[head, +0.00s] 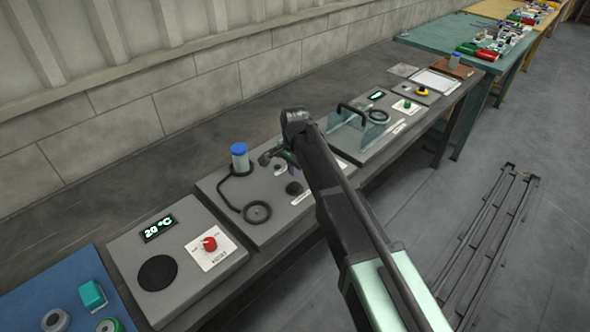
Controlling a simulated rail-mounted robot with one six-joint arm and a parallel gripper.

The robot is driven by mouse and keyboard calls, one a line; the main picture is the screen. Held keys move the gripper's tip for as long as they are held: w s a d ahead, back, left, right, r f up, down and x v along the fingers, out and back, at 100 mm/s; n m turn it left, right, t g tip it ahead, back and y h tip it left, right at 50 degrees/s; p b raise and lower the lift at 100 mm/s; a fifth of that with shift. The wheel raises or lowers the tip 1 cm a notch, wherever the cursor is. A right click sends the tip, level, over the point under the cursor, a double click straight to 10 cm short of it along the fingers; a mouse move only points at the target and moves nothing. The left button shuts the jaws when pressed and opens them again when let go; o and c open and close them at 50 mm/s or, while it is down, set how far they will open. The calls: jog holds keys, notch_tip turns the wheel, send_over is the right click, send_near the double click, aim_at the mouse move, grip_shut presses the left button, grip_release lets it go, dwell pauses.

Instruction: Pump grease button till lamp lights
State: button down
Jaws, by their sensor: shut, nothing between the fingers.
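The grey chassis (225,200) on the bench bears a blue-capped jar (240,158), a black hose, a black ring (257,212) and a round black button (294,188). A small pale round part (280,169) sits near my gripper; I cannot tell whether it is the lamp or whether it is lit. I cannot tell for sure which part is the grease button. My gripper (267,158) is shut and empty, over the back part of this chassis, right of the jar. Whether it touches anything is unclear. My arm hides the chassis's right side.
A panel with a 20 °C display (159,228) and a red knob (209,243) stands to the left. A blue mat (40,285) lies at the lower left. A panel with a clear guard (358,128) stands to the right. Floor at the right holds a dark rail frame (490,235).

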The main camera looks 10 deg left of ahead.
aim_at(295, 185)
notch_tip(295, 185, down, 4)
jog(key=b, duration=0.2)
jog(key=shift+f+b, duration=0.25)
jog(key=shift+b, duration=0.15)
notch_tip(295, 185, down, 2)
jog(key=shift+b, duration=1)
jog(key=shift+s+r, duration=0.1)
jog(key=shift+r, duration=0.1)
notch_tip(295, 185, up, 14)
jog(key=p, duration=1.4)
